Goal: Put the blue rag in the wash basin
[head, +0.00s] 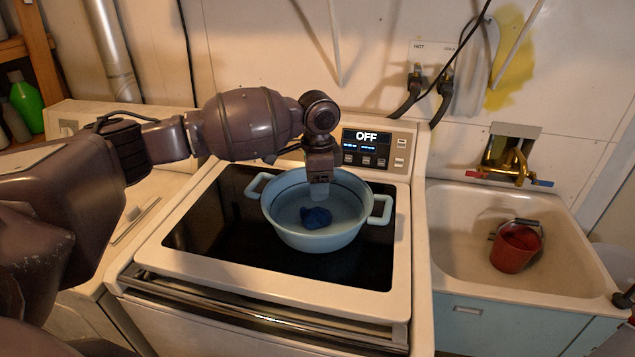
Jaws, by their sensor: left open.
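The blue rag (315,218) lies crumpled inside a pale blue wash basin (312,240) with two side handles. The basin stands on the dark top of the stove. My left gripper (319,192) points down over the basin, just above and behind the rag. It is open and holds nothing that I can see; its fingertips are small and partly blurred against the basin. I cannot tell whether it touches the rag. My right gripper is not in view.
The white stove (270,288) has a back panel with a display reading OFF (367,137). To the right, a sink (460,250) holds a red bucket (515,249) under a brass tap (508,160).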

